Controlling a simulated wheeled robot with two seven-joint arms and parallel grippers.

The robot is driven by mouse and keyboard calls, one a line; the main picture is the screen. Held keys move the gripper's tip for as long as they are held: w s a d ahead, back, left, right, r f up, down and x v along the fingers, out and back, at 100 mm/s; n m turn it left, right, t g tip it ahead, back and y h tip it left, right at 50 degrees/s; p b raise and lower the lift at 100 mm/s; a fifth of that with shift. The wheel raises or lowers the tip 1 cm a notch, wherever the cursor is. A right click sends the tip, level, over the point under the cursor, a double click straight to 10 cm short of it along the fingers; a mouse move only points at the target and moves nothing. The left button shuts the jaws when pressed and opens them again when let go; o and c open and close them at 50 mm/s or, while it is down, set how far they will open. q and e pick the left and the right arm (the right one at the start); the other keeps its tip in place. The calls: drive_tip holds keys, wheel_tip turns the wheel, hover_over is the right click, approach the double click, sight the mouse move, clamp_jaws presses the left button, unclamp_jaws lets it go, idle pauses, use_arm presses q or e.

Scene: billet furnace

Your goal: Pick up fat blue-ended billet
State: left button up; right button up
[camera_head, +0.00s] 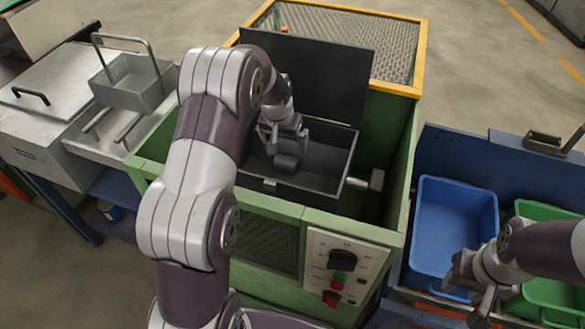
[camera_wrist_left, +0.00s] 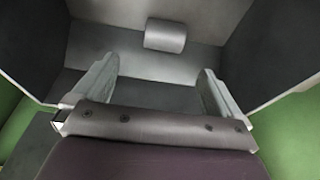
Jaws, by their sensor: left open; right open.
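A short dark grey billet (camera_head: 287,162) lies inside the open dark box (camera_head: 325,184) of the green furnace. It also shows in the left wrist view as a grey cylinder (camera_wrist_left: 165,36) lying on its side; I cannot make out a blue end on it. My left gripper (camera_head: 284,143) is inside the box, just above the billet in the head view. In the left wrist view its two fingers (camera_wrist_left: 155,85) are spread, with nothing between them and the billet beyond their tips. My right gripper (camera_head: 468,290) is open and empty over the blue bin's front edge.
The furnace's dark lid (camera_head: 335,80) stands raised behind the box. A control panel (camera_head: 343,270) is on the green front. A blue bin (camera_head: 455,200) and a green bin (camera_head: 545,210) stand at right. A wire basket (camera_head: 130,80) and a metal lid (camera_head: 50,95) are at left.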

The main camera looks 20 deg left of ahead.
sight(286, 158)
use_arm(q)
drive_tip(key=x, duration=1)
drive_tip(key=shift+s+a+f+b, duration=0.2)
drive_tip(key=shift+a+f+b, duration=0.05)
drive_tip(key=shift+a+b, duration=0.1)
drive_tip(key=shift+w+f, duration=0.2)
drive_tip(key=shift+f, duration=0.1)
drive_tip(key=shift+s+d+r, duration=0.1)
drive_tip(key=c, duration=1.8)
drive_tip(key=shift+r, duration=0.15)
clamp_jaws()
